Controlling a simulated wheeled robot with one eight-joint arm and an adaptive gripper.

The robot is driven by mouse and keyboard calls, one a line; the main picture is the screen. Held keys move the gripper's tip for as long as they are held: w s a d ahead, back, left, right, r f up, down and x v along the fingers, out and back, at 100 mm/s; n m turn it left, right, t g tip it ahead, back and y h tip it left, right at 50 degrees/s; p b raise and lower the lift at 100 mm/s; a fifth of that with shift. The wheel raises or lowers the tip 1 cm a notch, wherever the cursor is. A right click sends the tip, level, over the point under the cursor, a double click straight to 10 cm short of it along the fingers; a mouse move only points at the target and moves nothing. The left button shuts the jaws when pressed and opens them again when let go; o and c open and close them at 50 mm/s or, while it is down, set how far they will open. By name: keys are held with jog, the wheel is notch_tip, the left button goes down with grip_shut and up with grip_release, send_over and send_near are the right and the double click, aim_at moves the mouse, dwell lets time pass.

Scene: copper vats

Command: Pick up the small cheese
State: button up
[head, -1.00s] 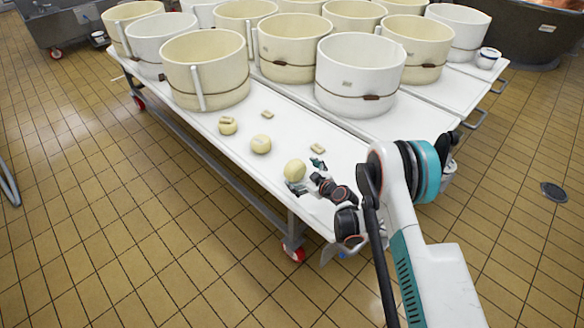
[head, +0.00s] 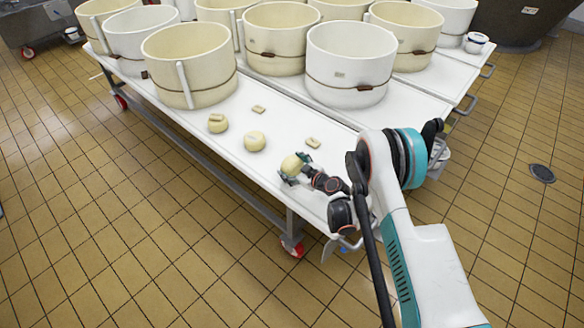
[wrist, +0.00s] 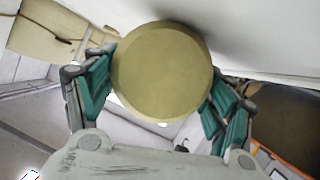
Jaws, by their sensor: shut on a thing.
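A small round pale-yellow cheese (head: 291,166) is at the near end of the white table. My gripper (head: 295,168) is shut on it, with one finger on each side. In the wrist view the cheese (wrist: 163,72) fills the space between the green fingers of my gripper (wrist: 160,85). I cannot tell whether the cheese touches the table. Two more small round cheeses stand farther left on the table: one in the middle (head: 254,141) and one beyond it (head: 217,123).
The white wheeled table (head: 270,110) holds several large round moulds, cream and white (head: 348,68), behind the cheeses. Tiled floor is clear at left.

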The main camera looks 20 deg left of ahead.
jog(key=shift+r, duration=0.15)
notch_tip(320, 180, up, 20)
jog(key=p, duration=0.6)
jog(key=shift+p, duration=0.35)
